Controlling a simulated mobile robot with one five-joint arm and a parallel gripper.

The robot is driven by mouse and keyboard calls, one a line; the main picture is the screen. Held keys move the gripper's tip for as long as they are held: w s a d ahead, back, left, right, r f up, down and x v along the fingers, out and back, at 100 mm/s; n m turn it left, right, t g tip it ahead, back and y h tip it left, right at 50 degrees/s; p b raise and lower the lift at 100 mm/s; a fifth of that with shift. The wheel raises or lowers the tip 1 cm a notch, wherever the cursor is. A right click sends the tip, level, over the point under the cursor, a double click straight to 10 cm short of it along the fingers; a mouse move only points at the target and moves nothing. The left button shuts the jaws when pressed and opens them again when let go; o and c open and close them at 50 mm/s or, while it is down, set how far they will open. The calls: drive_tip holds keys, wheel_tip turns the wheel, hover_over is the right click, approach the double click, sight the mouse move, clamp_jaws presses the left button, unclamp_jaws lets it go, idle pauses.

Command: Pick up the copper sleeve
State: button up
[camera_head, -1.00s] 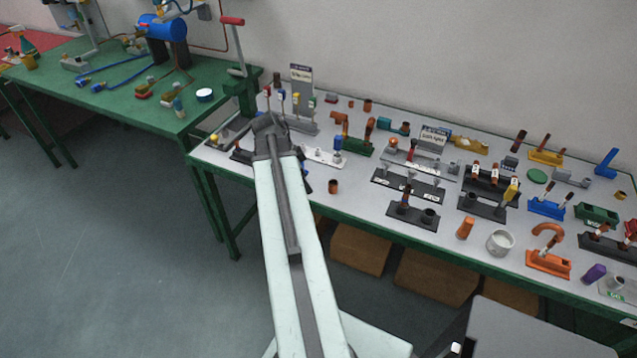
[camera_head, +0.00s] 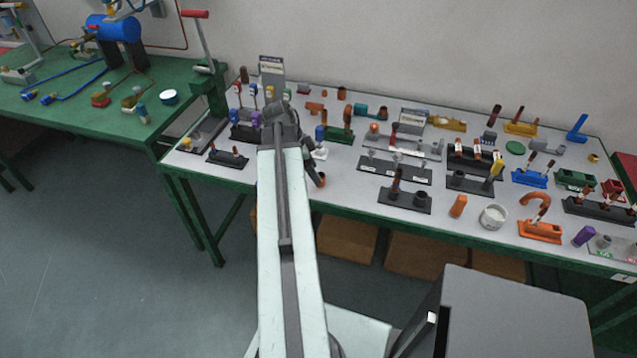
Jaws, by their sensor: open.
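Another short copper piece (camera_head: 341,93) stands at the back of the table.
A black stand with copper posts (camera_head: 404,198), a copper-orange cylinder (camera_head: 458,206) and a white cup (camera_head: 493,217) stand to the right. A small dark holder (camera_head: 228,158) stands left of my arm. Several more fixtures fill the table behind. A green table (camera_head: 100,120) adjoins at left.

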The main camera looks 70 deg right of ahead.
drive_tip(key=b+x, duration=0.4)
drive_tip(key=x, duration=0.1)
drive_tip(key=shift+d+f, duration=0.1)
drive_tip(key=shift+r, duration=0.2)
clamp_jaws()
